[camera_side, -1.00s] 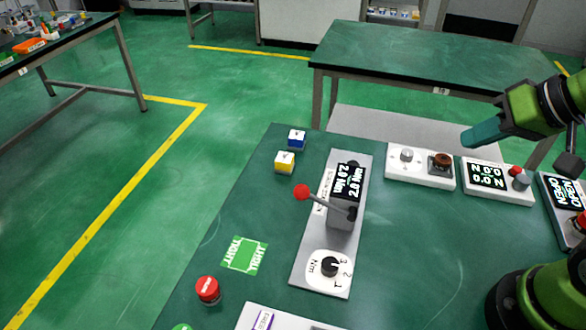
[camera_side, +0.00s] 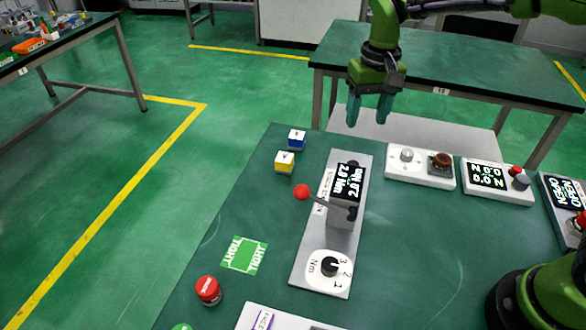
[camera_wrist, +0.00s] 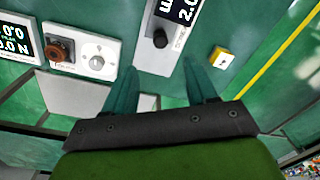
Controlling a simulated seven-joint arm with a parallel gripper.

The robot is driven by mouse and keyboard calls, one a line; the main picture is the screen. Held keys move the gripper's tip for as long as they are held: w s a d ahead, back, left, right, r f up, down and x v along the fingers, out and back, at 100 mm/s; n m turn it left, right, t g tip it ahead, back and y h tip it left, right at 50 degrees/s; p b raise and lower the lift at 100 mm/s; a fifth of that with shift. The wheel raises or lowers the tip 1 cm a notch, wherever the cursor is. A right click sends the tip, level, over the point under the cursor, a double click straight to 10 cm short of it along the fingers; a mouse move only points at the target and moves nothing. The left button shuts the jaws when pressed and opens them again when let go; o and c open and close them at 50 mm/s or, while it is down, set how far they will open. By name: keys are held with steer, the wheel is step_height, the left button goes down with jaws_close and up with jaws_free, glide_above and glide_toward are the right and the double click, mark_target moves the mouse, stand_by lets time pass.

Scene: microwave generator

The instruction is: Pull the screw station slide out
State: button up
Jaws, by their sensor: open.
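A grey station plate (camera_side: 307,268) lies on the green table. It carries a display box with 2.0 Nm readouts (camera_side: 347,181), a lever with a red ball (camera_side: 302,192) and a black Nm dial (camera_side: 329,265). I cannot tell which part is the slide. A black knob sits at the plate's far end and shows in the wrist view (camera_wrist: 160,38). My gripper (camera_side: 368,112) is open and empty, pointing down, above and beyond the far edge of the table. In the wrist view the knob lies ahead of the gap between my fingertips (camera_wrist: 160,66).
A blue block (camera_side: 297,139) and a yellow block (camera_side: 284,162) stand left of the plate. A white panel with knobs (camera_side: 420,165) and a display panel (camera_side: 497,181) lie to the right. A red button (camera_side: 208,290) and green label (camera_side: 244,256) are nearer. The table's right middle is clear.

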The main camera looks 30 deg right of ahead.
mark_target(354, 163)
steer(key=shift+m, duration=0.3)
steer(key=f, duration=0.5)
steer(key=w+f, duration=0.1)
steer(key=f, duration=0.9)
steer(key=shift+w+f, duration=0.2)
steer(key=shift+c, duration=0.3)
jaws_close()
